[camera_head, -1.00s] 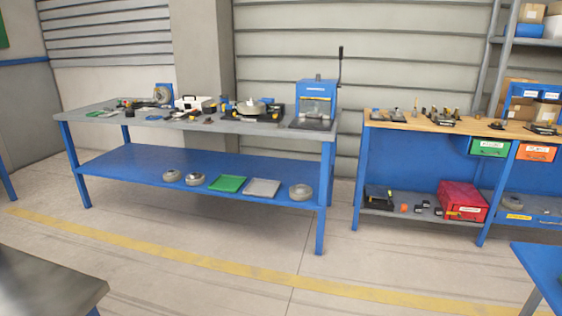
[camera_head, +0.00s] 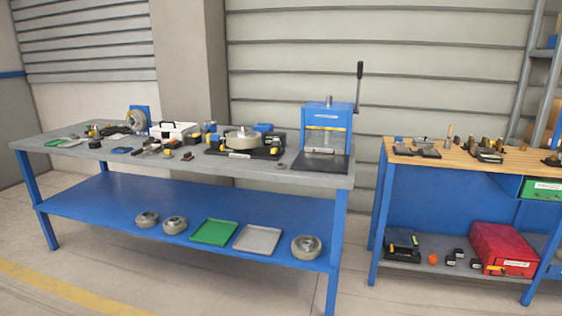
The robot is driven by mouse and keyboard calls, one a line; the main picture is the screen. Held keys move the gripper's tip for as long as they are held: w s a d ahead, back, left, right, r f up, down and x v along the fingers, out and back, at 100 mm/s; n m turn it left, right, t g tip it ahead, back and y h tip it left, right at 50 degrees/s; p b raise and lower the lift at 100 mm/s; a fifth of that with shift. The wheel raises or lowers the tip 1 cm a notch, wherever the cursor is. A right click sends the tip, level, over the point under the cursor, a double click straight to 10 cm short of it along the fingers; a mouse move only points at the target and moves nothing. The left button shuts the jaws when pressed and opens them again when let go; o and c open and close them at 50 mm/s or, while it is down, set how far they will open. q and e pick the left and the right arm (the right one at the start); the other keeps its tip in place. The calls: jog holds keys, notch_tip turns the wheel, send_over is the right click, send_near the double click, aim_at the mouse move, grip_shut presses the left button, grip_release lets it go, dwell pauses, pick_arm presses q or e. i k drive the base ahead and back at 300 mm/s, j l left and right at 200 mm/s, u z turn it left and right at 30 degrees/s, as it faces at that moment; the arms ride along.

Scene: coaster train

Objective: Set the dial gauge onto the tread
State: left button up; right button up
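No gripper of mine shows in the head view. I cannot make out the dial gauge for certain among the small items on the grey-topped bench (camera_head: 225,177). A round grey wheel (camera_head: 242,138) lies flat on a black fixture (camera_head: 272,150) on this bench. Another wheel (camera_head: 135,121) stands upright against a blue stand at the bench's left end. Which surface is the tread for the gauge is too small to tell.
A blue press (camera_head: 327,130) stands at the bench's right end. The blue lower shelf (camera_head: 100,201) holds several wheels, a green tray (camera_head: 215,232) and a grey tray (camera_head: 257,240). A wood-topped bench (camera_head: 465,160) stands to the right. Floor in front is clear.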

aim_at(276, 146)
jog(key=i, duration=0.45)
jog(key=i+j, duration=0.25)
jog(key=i+j+z, duration=0.15)
jog(key=j, duration=0.2)
jog(key=i+j, duration=0.25)
jog(key=i+j+z, duration=0.1)
jog(key=j, duration=0.35)
jog(key=i+j, duration=0.3)
jog(key=i+j+z, duration=0.15)
jog(key=j, duration=0.2)
jog(key=i+j, duration=0.25)
jog(key=j, duration=0.15)
